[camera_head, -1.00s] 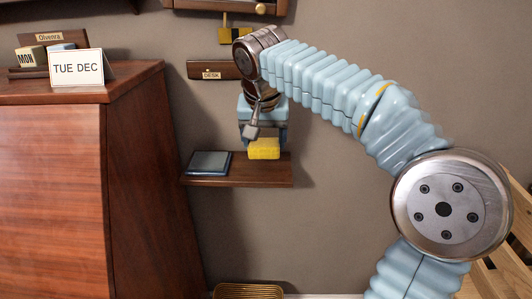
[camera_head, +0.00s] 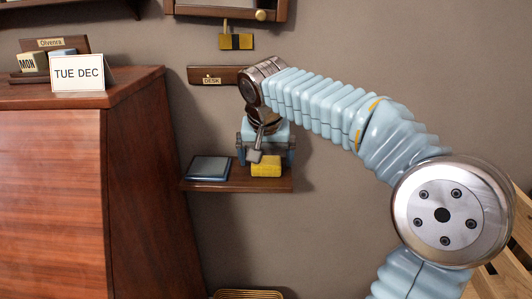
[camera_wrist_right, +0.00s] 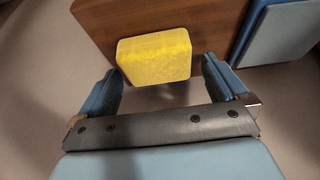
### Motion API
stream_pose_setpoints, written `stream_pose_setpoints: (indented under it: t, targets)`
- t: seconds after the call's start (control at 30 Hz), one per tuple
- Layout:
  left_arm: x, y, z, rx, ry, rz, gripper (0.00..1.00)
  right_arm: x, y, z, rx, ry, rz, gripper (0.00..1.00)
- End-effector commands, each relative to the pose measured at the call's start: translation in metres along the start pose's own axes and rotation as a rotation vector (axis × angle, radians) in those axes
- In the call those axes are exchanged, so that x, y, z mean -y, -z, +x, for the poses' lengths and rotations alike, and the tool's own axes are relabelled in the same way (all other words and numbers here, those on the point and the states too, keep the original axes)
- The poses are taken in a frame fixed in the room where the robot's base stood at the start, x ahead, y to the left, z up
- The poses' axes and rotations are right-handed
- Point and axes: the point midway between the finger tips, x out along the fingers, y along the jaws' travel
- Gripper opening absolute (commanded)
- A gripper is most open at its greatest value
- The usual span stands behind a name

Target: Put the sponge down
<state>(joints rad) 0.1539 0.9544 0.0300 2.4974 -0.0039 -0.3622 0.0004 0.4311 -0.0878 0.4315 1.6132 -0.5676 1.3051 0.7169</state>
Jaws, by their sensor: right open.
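The yellow sponge (camera_head: 265,166) rests on a small wooden wall shelf (camera_head: 240,183), near its right end. It also shows in the right wrist view (camera_wrist_right: 155,57), lying on the brown shelf (camera_wrist_right: 205,20) between and just beyond the fingertips. My right gripper (camera_head: 266,158) is at the shelf, above and around the sponge in the head view. In the right wrist view its two blue fingers (camera_wrist_right: 160,80) are spread wide, with gaps on both sides of the sponge. My left gripper is not in view.
A dark-framed tablet-like pad (camera_head: 208,168) lies on the shelf left of the sponge. A wooden cabinet (camera_head: 60,190) with a "TUE DEC" card (camera_head: 78,73) stands at left. A slatted wooden piece (camera_head: 515,260) is at lower right.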

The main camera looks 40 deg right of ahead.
Motion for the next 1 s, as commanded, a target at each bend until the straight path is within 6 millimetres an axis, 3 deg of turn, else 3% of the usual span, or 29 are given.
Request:
stream_pose_setpoints:
  t: [0.1, 0.5, 0.7, 1.0]
  targets:
    - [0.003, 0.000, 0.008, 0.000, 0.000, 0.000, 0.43, -0.001, -0.003, 0.007, 0.000, -0.001, 0.002, 1.00]
    - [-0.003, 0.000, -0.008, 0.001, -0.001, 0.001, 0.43, 0.004, -0.006, -0.091, -0.004, 0.004, 0.000, 1.00]
    - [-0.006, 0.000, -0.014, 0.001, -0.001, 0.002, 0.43, 0.003, -0.007, -0.125, -0.002, 0.003, -0.001, 1.00]
    - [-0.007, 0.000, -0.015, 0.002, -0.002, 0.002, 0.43, 0.003, -0.008, -0.135, -0.001, 0.000, 0.000, 1.00]
